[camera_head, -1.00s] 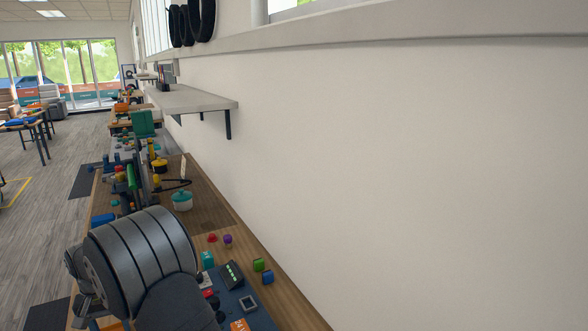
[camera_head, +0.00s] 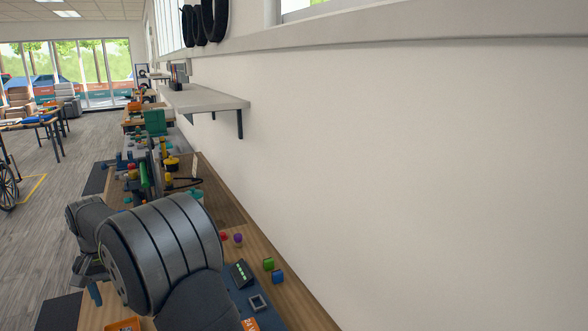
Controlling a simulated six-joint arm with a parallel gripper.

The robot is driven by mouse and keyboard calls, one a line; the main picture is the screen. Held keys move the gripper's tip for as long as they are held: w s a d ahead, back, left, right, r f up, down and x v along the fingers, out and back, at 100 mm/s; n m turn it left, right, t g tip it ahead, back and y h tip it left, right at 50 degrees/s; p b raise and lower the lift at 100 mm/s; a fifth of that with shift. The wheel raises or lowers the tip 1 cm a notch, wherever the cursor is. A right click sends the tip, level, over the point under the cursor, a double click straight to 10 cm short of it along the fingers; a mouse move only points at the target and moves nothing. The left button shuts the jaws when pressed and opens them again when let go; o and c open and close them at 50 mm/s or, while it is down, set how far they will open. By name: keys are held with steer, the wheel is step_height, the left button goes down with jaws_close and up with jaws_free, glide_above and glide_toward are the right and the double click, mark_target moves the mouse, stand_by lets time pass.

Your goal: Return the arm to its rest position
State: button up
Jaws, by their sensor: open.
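My arm's large grey link fills the lower left and hides part of the workbench (camera_head: 262,233). My gripper (camera_head: 93,292) shows small at the far left, below the wrist, over the bench's left edge. It is open, and I see nothing clearly held in it. Its fingertips are small and partly hidden from this angle.
A dark blue mat with a dark device (camera_head: 242,274) lies right of my arm. Red, purple (camera_head: 238,239), green (camera_head: 268,264) and blue (camera_head: 278,276) small pieces sit near the wall. A grey shelf (camera_head: 205,99) juts out above the bench. Floor is open at left.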

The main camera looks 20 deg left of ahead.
glide_toward(125, 330)
step_height(125, 330, down, 8)
steer(key=shift+f, duration=0.15)
steer(key=r, duration=0.6)
steer(key=shift+w+d+r, duration=0.15)
steer(key=shift+w+r, duration=0.1)
steer(key=shift+w, duration=0.05)
steer(key=w+d+r, duration=0.6)
steer(key=w+d, duration=0.1)
steer(key=d, duration=0.4)
steer(key=w+d+r, duration=0.6)
steer(key=w+d, duration=0.1)
steer(key=d, duration=0.3)
steer(key=w+d+f+m, duration=0.2)
steer(key=d+m, duration=0.5)
steer(key=d, duration=0.1)
steer(key=w+d+f+m, duration=0.1)
steer(key=w+d+m, duration=0.1)
steer(key=d+m, duration=0.5)
steer(key=shift+w+d+f, duration=0.2)
steer(key=shift+d+f, duration=0.15)
steer(key=shift+d, duration=0.1)
